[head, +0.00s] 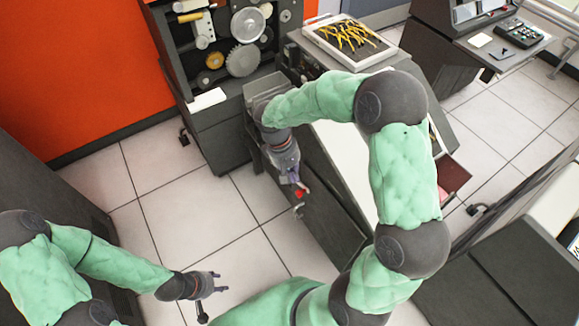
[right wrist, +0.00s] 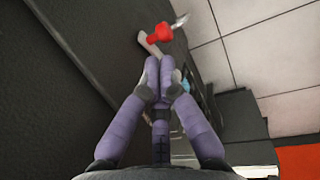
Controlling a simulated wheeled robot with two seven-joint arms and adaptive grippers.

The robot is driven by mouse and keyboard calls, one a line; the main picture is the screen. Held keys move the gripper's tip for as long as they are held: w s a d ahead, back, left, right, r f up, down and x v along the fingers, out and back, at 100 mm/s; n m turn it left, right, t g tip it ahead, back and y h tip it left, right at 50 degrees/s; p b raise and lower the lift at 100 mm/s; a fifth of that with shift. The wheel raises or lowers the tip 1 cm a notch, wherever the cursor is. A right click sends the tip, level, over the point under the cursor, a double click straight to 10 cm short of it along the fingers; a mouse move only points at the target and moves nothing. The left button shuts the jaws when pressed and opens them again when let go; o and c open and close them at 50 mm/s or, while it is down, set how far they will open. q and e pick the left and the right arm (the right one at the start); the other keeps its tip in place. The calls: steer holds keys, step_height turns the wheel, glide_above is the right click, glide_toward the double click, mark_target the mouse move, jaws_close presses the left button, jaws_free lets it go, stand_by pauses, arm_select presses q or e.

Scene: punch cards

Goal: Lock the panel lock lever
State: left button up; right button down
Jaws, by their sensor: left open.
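The lock lever has a red knob (head: 299,194) and sits on the side of the dark panel (head: 325,222). In the right wrist view its red knob (right wrist: 160,33) has a metal tip, and a short grey arm runs from it towards the dark surface. My right gripper (head: 303,186) is right beside the knob. In the right wrist view the purple fingertips (right wrist: 159,62) are close together, just short of the knob, with nothing visible held between them. My left gripper (head: 218,282) is open and empty over the floor, away from the lever.
A machine with gears (head: 243,58) stands at the back against an orange wall (head: 70,70). A tray of yellow wires (head: 350,38) lies on the cabinet top. A desk with a keypad (head: 518,33) is at the back right. Tiled floor (head: 180,205) is free left of the cabinet.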

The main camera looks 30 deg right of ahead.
mark_target(301, 195)
steer(key=shift+b+x, duration=0.65)
steer(key=shift+x, duration=1.75)
steer(key=shift+s+f+t+b, duration=0.65)
steer(key=shift+t+b, duration=0.15)
steer(key=shift+b, duration=0.45)
steer(key=f+t+b, duration=0.1)
steer(key=b, duration=0.1)
steer(key=s+t+b, duration=0.1)
steer(key=b, duration=0.1)
steer(key=shift+f, duration=0.4)
steer(key=shift+s+f+b, duration=0.25)
steer(key=shift+f+b, duration=0.1)
steer(key=shift+b, duration=0.25)
steer(key=shift+r, duration=0.1)
